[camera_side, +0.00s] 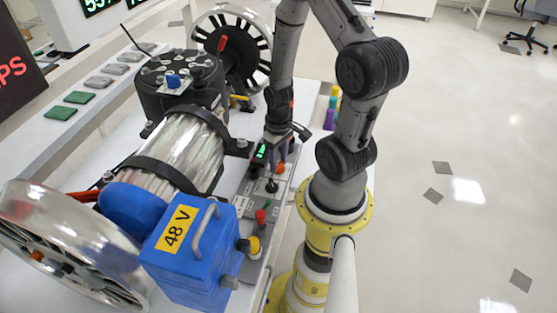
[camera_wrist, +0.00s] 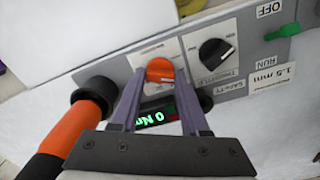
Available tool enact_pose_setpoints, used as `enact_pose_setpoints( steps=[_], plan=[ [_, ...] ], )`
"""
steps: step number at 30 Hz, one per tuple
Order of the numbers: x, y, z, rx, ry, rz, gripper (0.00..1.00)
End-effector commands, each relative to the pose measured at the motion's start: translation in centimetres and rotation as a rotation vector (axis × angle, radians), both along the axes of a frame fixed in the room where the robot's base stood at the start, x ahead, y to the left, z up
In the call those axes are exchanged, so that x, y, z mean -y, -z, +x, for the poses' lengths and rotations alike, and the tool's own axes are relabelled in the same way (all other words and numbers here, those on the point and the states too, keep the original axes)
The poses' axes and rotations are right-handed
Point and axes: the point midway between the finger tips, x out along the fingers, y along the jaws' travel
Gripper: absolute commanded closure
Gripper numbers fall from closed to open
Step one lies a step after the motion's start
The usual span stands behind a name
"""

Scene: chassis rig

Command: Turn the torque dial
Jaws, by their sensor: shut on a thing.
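The orange dial (camera_wrist: 160,72) sits on the grey control panel (camera_wrist: 240,85) in the wrist view; I take it as the torque dial. My gripper (camera_wrist: 160,76) has a fingertip on each side of it and is shut on it. A small display (camera_wrist: 155,118) reading "0 Nm" in green lies between the fingers and is partly covered. In the side view my gripper (camera_side: 277,160) reaches down to the panel, and the orange dial (camera_side: 282,167) shows at its tips. The label above the dial is too blurred to read.
A black throttle knob (camera_wrist: 215,52) with a white pointer is close beside the dial. An orange and black cylinder (camera_wrist: 80,128) stands at the left of the wrist view. A blue 48 V box (camera_side: 185,245) and a red button (camera_side: 260,216) are near the panel's front end.

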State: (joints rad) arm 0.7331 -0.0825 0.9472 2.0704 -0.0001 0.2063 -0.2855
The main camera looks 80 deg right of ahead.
Motion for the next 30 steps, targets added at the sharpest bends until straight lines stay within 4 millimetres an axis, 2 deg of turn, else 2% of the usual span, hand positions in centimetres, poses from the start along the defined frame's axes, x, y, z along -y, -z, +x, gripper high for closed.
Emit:
enact_pose_setpoints(
  steps=[8, 30],
  plan=[
    [-0.01, -0.04, 0.00, -0.001, 0.180, 0.000, 1.00],
    [-0.01, -0.06, -0.02, -0.001, 0.880, 0.001, 1.00]
  ],
)
